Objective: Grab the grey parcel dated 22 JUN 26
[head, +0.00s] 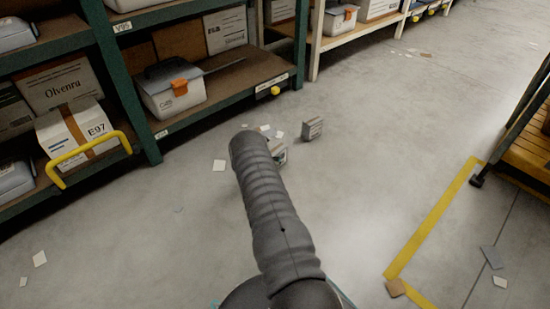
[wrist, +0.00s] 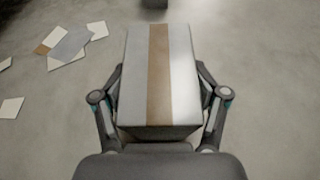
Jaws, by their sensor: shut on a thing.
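A grey parcel (wrist: 137,80) with a brown tape strip down its middle fills the centre of the wrist view. My gripper (wrist: 160,82) is shut on it, one finger against each side. In the head view only a small part of this parcel (head: 280,153) shows past my arm, which hides the gripper. A second small grey parcel (head: 313,128) stands upright on the floor just beyond and to the right. Its dark lower edge shows at the top of the wrist view (wrist: 155,4). I cannot read a date on either parcel.
Green racks with boxes and bins stand on the left; a white bin (head: 174,94) with an orange latch sits on a low shelf. Paper scraps (wrist: 68,43) lie on the floor. A yellow floor line (head: 432,222) and a yellow-edged cart (head: 526,140) are right. The floor between is mostly clear.

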